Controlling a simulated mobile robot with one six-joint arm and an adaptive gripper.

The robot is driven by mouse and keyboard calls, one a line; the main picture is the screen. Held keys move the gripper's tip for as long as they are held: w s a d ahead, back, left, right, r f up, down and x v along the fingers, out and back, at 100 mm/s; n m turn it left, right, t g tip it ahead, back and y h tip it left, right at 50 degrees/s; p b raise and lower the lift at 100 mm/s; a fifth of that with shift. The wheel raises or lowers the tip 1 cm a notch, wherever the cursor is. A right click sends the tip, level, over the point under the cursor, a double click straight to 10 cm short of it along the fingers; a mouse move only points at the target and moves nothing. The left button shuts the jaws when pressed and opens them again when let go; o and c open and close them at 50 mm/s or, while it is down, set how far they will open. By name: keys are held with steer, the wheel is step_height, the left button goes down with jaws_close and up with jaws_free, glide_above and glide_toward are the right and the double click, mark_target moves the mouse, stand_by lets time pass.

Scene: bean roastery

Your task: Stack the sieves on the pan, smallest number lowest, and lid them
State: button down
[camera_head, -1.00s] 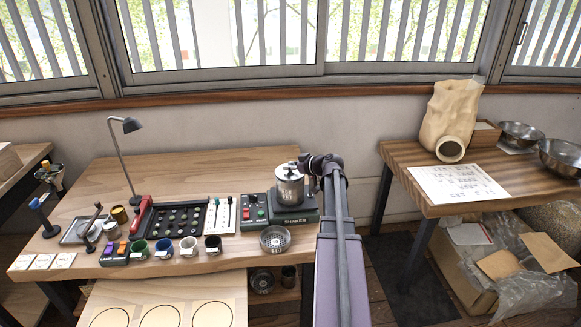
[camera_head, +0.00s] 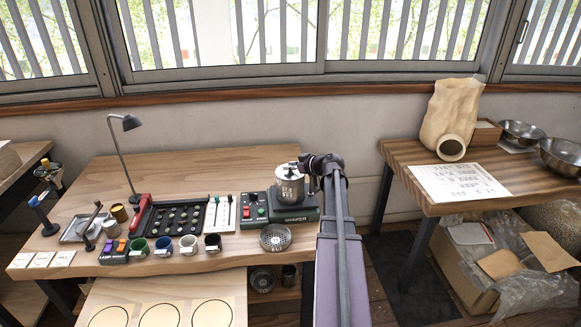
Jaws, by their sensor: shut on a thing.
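A steel cylindrical stack (camera_head: 290,187) stands on the dark shaker base (camera_head: 296,218) near the right end of the wooden bench. Dark lettering marks its side, too small to read. Its separate pieces are hard to tell apart. My gripper (camera_head: 306,165) is at the upper right side of the stack, shut on its top piece. The fingertips are too small and dark to make out. A sieve with a perforated bottom (camera_head: 275,238) lies apart near the bench's front edge. Another round perforated piece (camera_head: 262,280) is on the shelf below, beside a dark cup (camera_head: 288,277).
A red-and-green-button control box (camera_head: 253,208) stands left of the shaker. Further left are a dark bean tray (camera_head: 181,216), several cups (camera_head: 188,246) and a desk lamp (camera_head: 126,150). A side table (camera_head: 425,158) stands right. The bench's back is clear.

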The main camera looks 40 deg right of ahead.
steer(key=shift+f, duration=0.15)
steer(key=c, duration=0.8)
jaws_free()
steer(key=shift+o, duration=0.2)
steer(key=p+v, duration=0.4)
steer(key=v, duration=0.7)
stand_by(1.0)
